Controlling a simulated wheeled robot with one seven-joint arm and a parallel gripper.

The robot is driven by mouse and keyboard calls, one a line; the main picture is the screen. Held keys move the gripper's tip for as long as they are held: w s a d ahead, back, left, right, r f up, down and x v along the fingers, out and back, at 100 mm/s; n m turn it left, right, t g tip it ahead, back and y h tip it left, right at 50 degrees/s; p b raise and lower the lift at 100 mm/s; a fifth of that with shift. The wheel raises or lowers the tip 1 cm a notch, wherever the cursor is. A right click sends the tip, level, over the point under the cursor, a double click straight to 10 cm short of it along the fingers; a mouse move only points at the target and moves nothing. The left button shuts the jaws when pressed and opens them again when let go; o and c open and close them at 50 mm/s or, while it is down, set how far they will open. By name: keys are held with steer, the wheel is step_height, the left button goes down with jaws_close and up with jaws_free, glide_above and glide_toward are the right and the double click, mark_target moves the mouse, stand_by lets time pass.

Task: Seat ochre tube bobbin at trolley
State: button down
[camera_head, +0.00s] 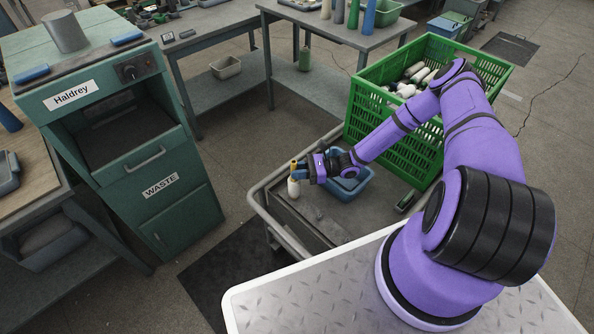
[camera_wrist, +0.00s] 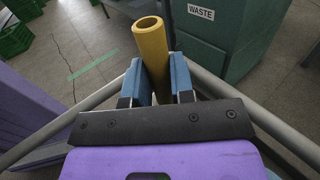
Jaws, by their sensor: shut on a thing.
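The ochre tube bobbin (camera_head: 294,166) is in my gripper (camera_head: 300,172), with its ochre tube end up and a white part below the fingers. In the wrist view the ochre tube (camera_wrist: 152,45) stands between the two blue fingers of my gripper (camera_wrist: 160,78), its open end towards the camera. The bobbin looks roughly upright. The trolley (camera_head: 262,196) is a grey cart with a tubular rail; my gripper and the bobbin are over its left part. Whether the bobbin's lower end touches the trolley, I cannot tell. The trolley's rail also shows in the wrist view (camera_wrist: 262,122).
A blue bin (camera_head: 350,190) sits on the trolley right beside my gripper. A green crate (camera_head: 395,135) with white bobbins stands behind. The green Haldrey waste cabinet (camera_head: 150,165) is at left. A grey workbench (camera_head: 215,25) stands at the back.

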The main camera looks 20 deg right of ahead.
steer(key=shift+f, duration=0.35)
stand_by(0.3)
steer(key=c, duration=0.9)
jaws_free()
steer(key=v, duration=1)
steer(key=shift+d, duration=0.4)
